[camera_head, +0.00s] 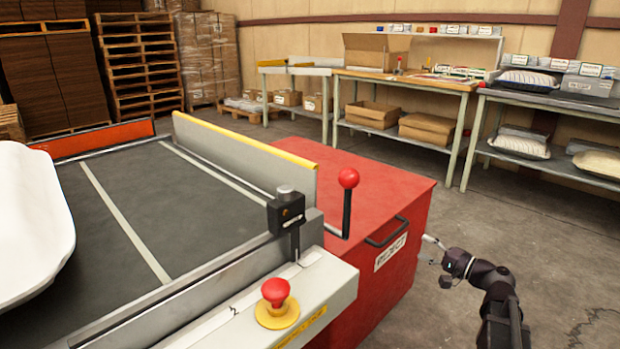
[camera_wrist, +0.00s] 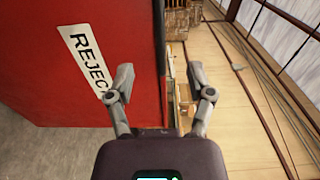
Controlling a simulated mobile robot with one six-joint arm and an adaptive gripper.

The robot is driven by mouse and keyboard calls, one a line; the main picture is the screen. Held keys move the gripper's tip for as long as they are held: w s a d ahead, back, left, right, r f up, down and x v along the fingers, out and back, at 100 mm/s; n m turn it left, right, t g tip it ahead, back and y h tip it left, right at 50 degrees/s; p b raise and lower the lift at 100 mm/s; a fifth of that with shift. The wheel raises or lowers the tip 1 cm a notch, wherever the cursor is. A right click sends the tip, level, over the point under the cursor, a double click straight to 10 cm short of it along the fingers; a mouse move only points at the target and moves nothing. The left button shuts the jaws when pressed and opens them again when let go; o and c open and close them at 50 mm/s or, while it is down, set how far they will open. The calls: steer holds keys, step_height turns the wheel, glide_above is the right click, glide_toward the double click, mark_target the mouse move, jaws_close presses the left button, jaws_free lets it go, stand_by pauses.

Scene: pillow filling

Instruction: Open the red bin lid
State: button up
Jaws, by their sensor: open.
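The red bin (camera_head: 402,267) stands beside the conveyor, its flat red lid (camera_head: 385,183) shut on top. A dark handle (camera_head: 388,231) sits on the front face near the lid edge, above a white label reading "REJECT" (camera_head: 391,251). My gripper (camera_head: 432,250) is just right of the front face, close to the label and below the handle. In the wrist view the red bin (camera_wrist: 110,90) fills the left half, with its label at upper left. My gripper there (camera_wrist: 158,82) is open, its fingers apart with the bin's edge between them. The handle does not show in the wrist view.
A conveyor (camera_head: 140,215) with a grey side plate and a lever with a red knob (camera_head: 348,178) adjoins the bin. A red emergency button (camera_head: 275,291) is at the near corner. Workbenches (camera_head: 405,82) stand behind. The floor right of the bin is clear.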

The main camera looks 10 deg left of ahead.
mark_target(396, 232)
steer(key=shift+x, duration=4.7)
steer(key=shift+d, duration=0.15)
jaws_close()
